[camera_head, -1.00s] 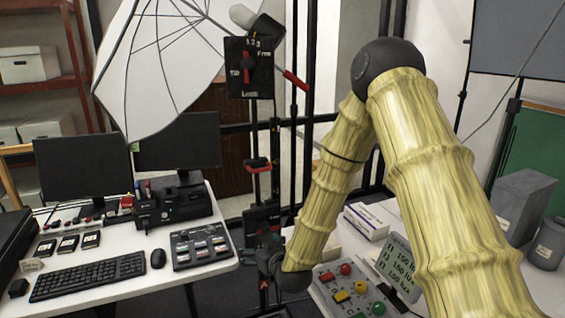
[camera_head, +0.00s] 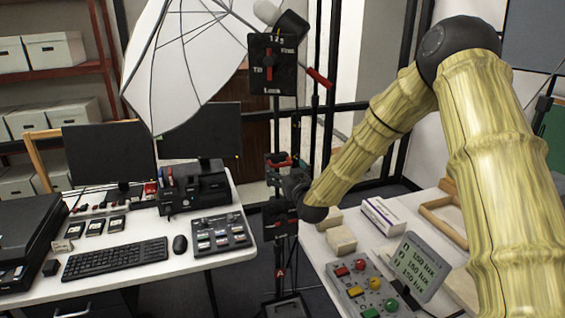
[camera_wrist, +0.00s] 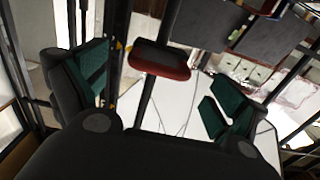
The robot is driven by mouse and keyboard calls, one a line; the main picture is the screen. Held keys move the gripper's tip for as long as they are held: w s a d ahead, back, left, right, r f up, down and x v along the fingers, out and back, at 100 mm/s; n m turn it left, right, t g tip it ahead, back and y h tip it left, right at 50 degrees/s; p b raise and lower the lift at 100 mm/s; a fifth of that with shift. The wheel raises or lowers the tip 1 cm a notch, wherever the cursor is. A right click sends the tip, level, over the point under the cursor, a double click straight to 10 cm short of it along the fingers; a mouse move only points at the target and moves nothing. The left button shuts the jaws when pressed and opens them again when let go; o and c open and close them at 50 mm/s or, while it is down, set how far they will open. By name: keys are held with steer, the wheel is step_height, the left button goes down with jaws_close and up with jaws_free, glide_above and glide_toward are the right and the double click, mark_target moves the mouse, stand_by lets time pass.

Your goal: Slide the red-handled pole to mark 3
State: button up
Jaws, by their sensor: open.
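The stand's dark pole (camera_head: 279,228) rises between the two desks. A red-and-black handle (camera_head: 283,161) is on it at mid height. In the wrist view the red-edged handle (camera_wrist: 160,62) lies ahead, between my fingers in the picture. My gripper (camera_head: 288,186) is beside the pole, just below the handle; the fingertips are hard to make out there. In the wrist view my gripper (camera_wrist: 158,88) is open, with green-padded fingers apart and nothing held. A black panel (camera_head: 274,64) higher up carries small "1 2 3" figures and a red lever.
A white umbrella (camera_head: 190,60) hangs upper left. A second red handle (camera_head: 318,77) juts right of the panel. The left desk (camera_head: 130,262) holds a keyboard and monitors. The right table (camera_head: 322,250) holds a button box (camera_head: 360,285), a display and blocks.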

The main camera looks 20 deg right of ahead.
mark_target(283, 166)
steer(key=shift+w+p, duration=0.4)
steer(key=shift+w, duration=1.25)
steer(key=shift+c, duration=0.3)
steer(key=c, duration=1.5)
step_height(283, 166, up, 13)
steer(key=shift+f, duration=0.15)
steer(key=o, duration=1.6)
steer(key=shift+w, duration=0.1)
steer(key=shift+c, duration=0.2)
steer(key=shift+d+f, duration=0.1)
steer(key=shift+f, duration=0.1)
steer(key=s, duration=1.2)
steer(key=shift+f, duration=0.15)
